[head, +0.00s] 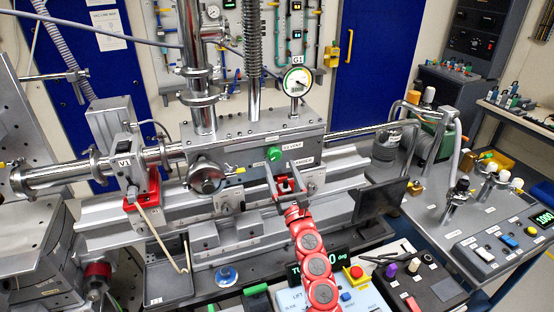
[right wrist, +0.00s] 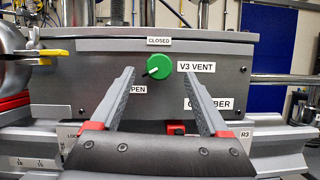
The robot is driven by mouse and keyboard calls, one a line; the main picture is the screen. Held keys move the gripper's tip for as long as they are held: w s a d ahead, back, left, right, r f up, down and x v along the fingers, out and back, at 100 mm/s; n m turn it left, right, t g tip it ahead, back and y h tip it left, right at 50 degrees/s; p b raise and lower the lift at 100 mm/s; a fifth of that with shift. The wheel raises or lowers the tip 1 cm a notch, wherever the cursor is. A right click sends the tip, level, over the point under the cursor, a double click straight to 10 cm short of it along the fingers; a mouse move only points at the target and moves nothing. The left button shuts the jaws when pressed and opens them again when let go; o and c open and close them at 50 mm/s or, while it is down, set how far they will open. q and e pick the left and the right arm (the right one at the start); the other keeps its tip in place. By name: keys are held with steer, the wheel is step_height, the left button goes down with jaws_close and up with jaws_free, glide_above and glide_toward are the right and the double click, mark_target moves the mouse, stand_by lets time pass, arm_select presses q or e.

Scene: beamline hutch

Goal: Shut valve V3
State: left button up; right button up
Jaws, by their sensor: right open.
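Valve V3 is a round green knob (right wrist: 159,66) on the grey chamber's front face, beside the "V3 VENT" label (right wrist: 197,67). Its dark pointer with a pale tip points down and left, towards the "OPEN" label (right wrist: 138,90), which a finger partly hides. The "CLOSED" label (right wrist: 158,41) is above the knob. The knob also shows in the head view (head: 274,154). My right gripper (right wrist: 160,76) is open and empty, its fingers reaching towards the chamber on either side below the knob. It also shows in the head view (head: 283,166). My left gripper is not in view.
The grey chamber (head: 240,135) carries a round gauge (head: 297,81) on top. A dark screen (head: 379,199) stands right of my right arm. A control box with a red button (head: 356,272) is in front.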

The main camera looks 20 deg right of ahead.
mark_target(276, 156)
steer(key=shift+x, duration=1.95)
steer(key=shift+c, duration=0.3)
jaws_close()
